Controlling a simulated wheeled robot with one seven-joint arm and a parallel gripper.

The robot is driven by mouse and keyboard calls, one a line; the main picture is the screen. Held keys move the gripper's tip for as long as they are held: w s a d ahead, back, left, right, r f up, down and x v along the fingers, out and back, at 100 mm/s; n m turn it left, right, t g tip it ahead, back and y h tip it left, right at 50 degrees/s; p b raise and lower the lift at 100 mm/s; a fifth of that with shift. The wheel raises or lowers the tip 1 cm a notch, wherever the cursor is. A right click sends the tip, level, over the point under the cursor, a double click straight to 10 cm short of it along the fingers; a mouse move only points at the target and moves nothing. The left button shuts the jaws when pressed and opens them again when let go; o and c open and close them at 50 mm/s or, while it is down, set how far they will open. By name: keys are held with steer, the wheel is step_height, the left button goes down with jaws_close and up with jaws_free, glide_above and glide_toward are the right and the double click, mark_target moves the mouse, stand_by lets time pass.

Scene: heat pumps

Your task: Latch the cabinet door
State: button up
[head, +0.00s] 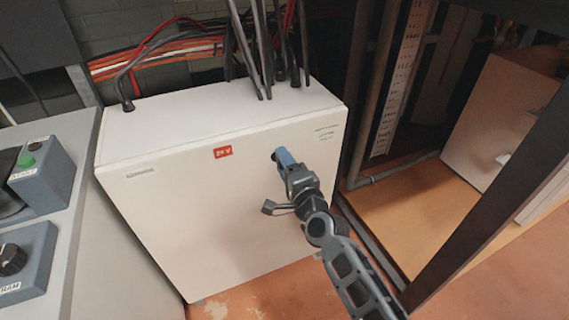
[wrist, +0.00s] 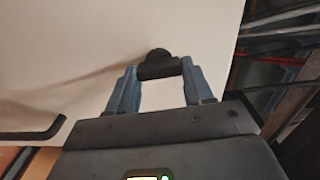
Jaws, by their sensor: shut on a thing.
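The cabinet (head: 200,200) is a white box with a red "24 V" label on its front door, which looks flush with the box in the head view. A small black latch knob (wrist: 158,62) sticks out from the pale door surface in the wrist view. My gripper (head: 283,158) is at the upper right part of the door, its blue fingers at the latch. In the wrist view my gripper (wrist: 157,72) is shut on the dark latch handle, with one blue finger on each side. In the head view the fingers hide most of the latch.
Black cables (head: 262,50) enter the cabinet's top. A grey control panel (head: 45,180) with a green button and dark knob stands at the left. A dark frame (head: 480,200) and a wooden-coloured box (head: 505,115) are at the right. Reddish floor (head: 240,300) shows below the cabinet.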

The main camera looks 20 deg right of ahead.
steer(key=shift+f+m, duration=0.1)
steer(key=shift+m, duration=0.4)
steer(key=o, duration=1)
steer(key=shift+o, duration=0.2)
steer(key=s, duration=0.7)
steer(key=shift+s+p, duration=0.4)
steer(key=shift+p, duration=0.05)
steer(key=shift+s, duration=0.1)
